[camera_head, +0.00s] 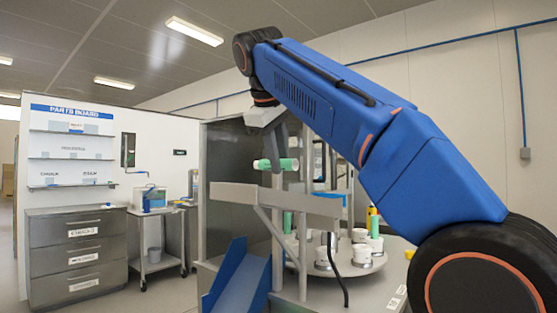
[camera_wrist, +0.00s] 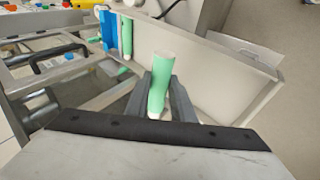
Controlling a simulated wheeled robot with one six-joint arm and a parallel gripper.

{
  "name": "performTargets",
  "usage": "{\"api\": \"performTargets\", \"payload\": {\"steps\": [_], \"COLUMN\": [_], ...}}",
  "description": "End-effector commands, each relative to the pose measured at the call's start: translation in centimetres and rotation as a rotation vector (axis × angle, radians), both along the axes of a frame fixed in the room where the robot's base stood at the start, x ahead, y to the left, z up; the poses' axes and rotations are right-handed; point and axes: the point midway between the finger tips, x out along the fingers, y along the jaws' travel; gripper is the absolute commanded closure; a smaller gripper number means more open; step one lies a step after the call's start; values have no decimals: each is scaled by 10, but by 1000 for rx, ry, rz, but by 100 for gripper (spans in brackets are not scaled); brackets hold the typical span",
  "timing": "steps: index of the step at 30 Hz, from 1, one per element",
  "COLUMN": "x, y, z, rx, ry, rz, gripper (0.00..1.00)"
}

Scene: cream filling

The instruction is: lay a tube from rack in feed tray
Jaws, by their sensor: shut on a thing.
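My gripper (camera_head: 279,150) is shut on a green tube with pale ends (camera_head: 287,164). It holds the tube roughly level, above a grey tray-like channel (camera_head: 240,194) that appears to be the feed tray. A gap shows between tube and channel in the head view. In the wrist view the held tube (camera_wrist: 160,84) stands between the two grey fingers, with a pale sloping panel (camera_wrist: 205,66) behind it. Another green tube (camera_wrist: 126,36) is beside a blue part (camera_wrist: 108,30) at the upper left. I cannot clearly make out the rack.
A blue chute (camera_head: 240,283) slopes down below the channel. A round turntable (camera_head: 345,268) with several white cups stands behind to the right. A dark cable (camera_head: 336,272) hangs in front of it. A grey cabinet wall (camera_head: 222,165) stands to the left of my gripper.

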Motion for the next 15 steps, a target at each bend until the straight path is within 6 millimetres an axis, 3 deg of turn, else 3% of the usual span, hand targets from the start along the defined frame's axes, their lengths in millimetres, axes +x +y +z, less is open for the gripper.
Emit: {"api": "performTargets", "payload": {"steps": [15], "x": [0], "y": [-1], "z": [-26], "rx": [-4], "ry": [-1], "rz": [5], "gripper": [100]}}
